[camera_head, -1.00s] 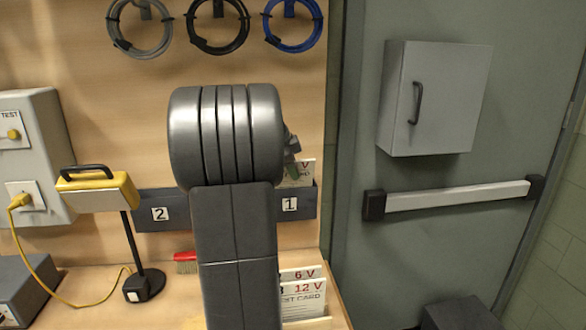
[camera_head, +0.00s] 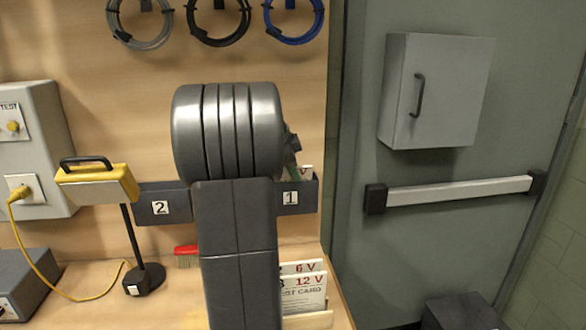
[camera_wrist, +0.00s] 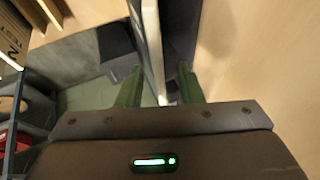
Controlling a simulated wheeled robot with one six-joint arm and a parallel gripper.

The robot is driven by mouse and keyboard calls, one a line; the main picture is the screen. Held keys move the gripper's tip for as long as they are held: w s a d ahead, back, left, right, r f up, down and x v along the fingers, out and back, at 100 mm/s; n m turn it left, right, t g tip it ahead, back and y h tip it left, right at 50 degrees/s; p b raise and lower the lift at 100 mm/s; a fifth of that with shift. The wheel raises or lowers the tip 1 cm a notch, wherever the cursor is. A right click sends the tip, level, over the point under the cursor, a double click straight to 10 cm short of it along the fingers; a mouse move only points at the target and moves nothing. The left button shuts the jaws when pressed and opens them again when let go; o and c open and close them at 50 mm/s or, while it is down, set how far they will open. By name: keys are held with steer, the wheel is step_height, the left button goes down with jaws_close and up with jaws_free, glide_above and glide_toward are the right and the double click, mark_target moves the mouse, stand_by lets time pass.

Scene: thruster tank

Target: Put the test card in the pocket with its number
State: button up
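A white test card (camera_head: 306,172) stands in the dark pocket marked 1 (camera_head: 307,198), with only its top edge and part of a red "V" showing. Its number is hidden. In the wrist view the card (camera_wrist: 154,50) is seen nearly edge-on. My gripper (camera_wrist: 160,82) has one green finger on each side of it, with a clear gap on the right, so it looks open. In the head view my arm covers most of the gripper. A second pocket marked 2 (camera_head: 150,205) is to the left.
More test cards (camera_head: 303,284), marked 6 V and 12 V, stand in a holder on the bench below. A yellow lamp-like device (camera_head: 97,185) on a stand and a red brush (camera_head: 186,250) are left of my arm. Cable coils (camera_head: 294,18) hang above.

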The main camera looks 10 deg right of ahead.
steer(key=v, duration=1.4)
steer(key=shift+f, duration=0.1)
steer(key=x, duration=1.3)
steer(key=shift+d+f, duration=0.1)
steer(key=shift+f, duration=0.05)
steer(key=shift+w+d, duration=0.15)
steer(key=shift+r+p, duration=0.25)
steer(key=shift+p, duration=0.1)
steer(key=shift+r, duration=0.15)
